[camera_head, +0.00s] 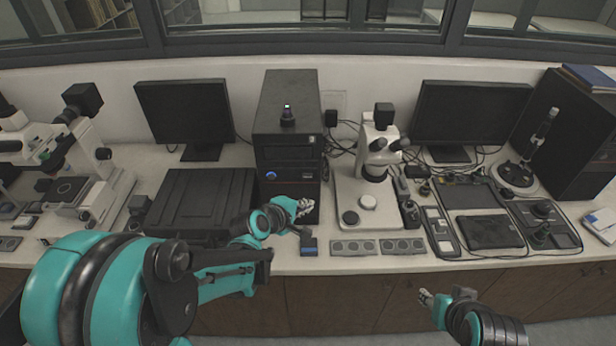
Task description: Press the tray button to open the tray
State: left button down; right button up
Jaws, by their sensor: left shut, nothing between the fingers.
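A black tower unit (288,112) stands upright on the counter in the middle. Its front has a dark slotted panel (290,152) and a round blue-lit spot (270,175) at the left. I cannot tell which mark is the tray button, and no tray stands out from the front. My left gripper (304,207) is shut and empty, in front of the lower part of the tower, below the blue spot. It hides part of that lower front; I cannot tell if it touches. My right gripper (424,297) is low in front of the counter, away from the tower, too small to read.
A black flat case (200,195) lies left of the tower. A white microscope (375,160) stands at its right. A small blue-topped block (309,245) and grey panels (378,247) lie near the counter's front edge. Monitors (186,112) stand behind.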

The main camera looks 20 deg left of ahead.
aim_at(307, 176)
pick_arm(q)
jog(key=shift+w+a, duration=0.4)
jog(key=shift+w, duration=0.9)
jog(key=shift+w+a, duration=0.35)
jog(key=shift+w, duration=0.95)
jog(key=shift+w+a, duration=0.4)
jog(key=shift+w, duration=0.9)
jog(key=shift+w+b, duration=0.1)
jog(key=shift+b, duration=0.2)
jog(key=shift+w+a, duration=0.15)
jog(key=shift+w, duration=0.15)
